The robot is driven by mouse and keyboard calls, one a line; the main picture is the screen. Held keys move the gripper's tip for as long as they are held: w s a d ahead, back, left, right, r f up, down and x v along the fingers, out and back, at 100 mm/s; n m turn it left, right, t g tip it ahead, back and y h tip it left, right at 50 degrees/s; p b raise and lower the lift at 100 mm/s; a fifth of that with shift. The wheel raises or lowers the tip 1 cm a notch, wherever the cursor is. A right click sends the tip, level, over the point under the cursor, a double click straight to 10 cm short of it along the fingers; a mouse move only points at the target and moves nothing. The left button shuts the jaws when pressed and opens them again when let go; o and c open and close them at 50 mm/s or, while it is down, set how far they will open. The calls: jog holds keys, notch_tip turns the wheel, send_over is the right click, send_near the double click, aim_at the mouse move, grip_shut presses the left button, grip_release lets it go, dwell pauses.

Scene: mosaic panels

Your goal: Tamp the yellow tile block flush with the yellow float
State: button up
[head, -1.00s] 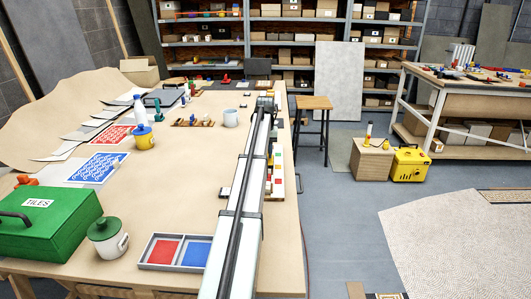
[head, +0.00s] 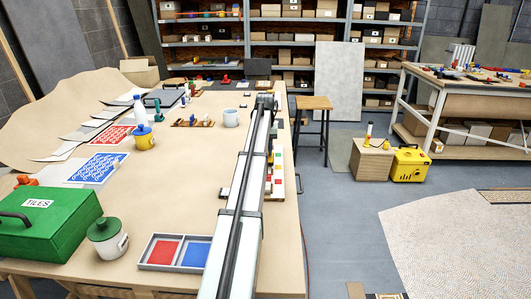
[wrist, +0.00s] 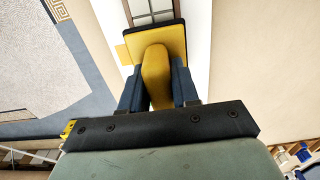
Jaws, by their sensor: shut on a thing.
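In the wrist view my gripper (wrist: 157,90) is shut on the upright grip of the yellow float (wrist: 156,62). The float's flat yellow plate with a dark edge spreads beyond the fingers. A small yellow piece (wrist: 123,53) shows at the plate's left edge; it may be the yellow tile block, partly hidden by the float. I cannot tell whether it is flush or touching. A panel with grey squares in a dark frame (wrist: 152,12) lies just beyond the float. In the head view my arm hides the float and the gripper's fingers.
In the head view a green TILES box (head: 45,222), a lidded pot (head: 107,237) and a tray with red and blue squares (head: 145,251) stand on the near table (head: 165,190). A pale mug (head: 231,118) stands farther back. Coloured pieces line the table's right side, beside my arm.

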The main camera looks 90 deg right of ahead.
jog(key=shift+r, duration=2.7)
jog(key=shift+w, duration=0.1)
